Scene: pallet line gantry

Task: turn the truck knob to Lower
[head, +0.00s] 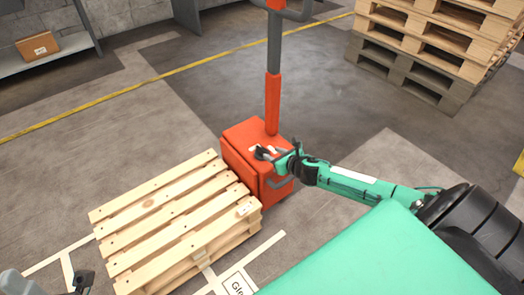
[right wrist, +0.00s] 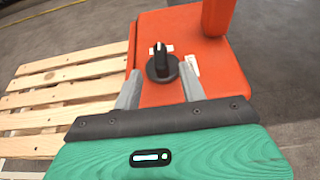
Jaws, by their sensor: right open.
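The orange pallet truck (head: 240,150) stands in the middle of the head view with its upright mast behind its body. Its black knob (right wrist: 159,66) sits on top of the orange body in the right wrist view, with a light pointer mark and white labels beside it. In the head view the knob (head: 262,153) is small and partly covered by my right gripper. My right gripper (right wrist: 160,88) is open, its two grey fingers on either side of and just short of the knob, apart from it. A small part of my left gripper (head: 82,280) shows at the bottom left; its jaws are unclear.
A wooden pallet (head: 180,220) lies directly left of the truck. A stack of pallets (head: 430,50) stands at the back right. A shelf (head: 50,62) with a cardboard box (head: 38,47) is at the back left.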

